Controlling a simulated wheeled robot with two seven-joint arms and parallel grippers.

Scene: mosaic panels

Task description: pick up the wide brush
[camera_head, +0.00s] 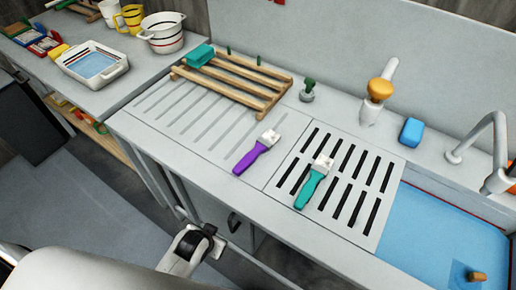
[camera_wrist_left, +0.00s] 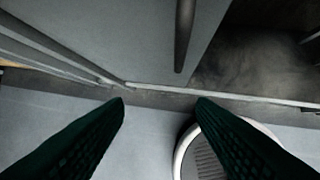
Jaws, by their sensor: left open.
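Two brushes lie on the counter in the head view. One has a purple handle (camera_head: 248,157) and lies on the grooved drainboard; the other has a teal handle (camera_head: 309,189) and lies on the slotted grate (camera_head: 365,215). Both have pale heads pointing away to the upper right. I cannot tell for sure which is the wide one. My left gripper (camera_wrist_left: 160,106) is open and empty in the left wrist view, low in front of the cabinet. In the head view my left arm is below the counter's front edge, apart from both brushes. My right gripper is not clearly visible.
A wooden rack (camera_head: 235,82) with a teal block (camera_head: 199,55) stands behind the purple brush. A blue sponge (camera_head: 411,132), an orange-topped item (camera_head: 380,89) and a faucet (camera_head: 484,135) are at the right. The blue basin (camera_head: 430,240) is beside the grate. Cabinet doors stand below.

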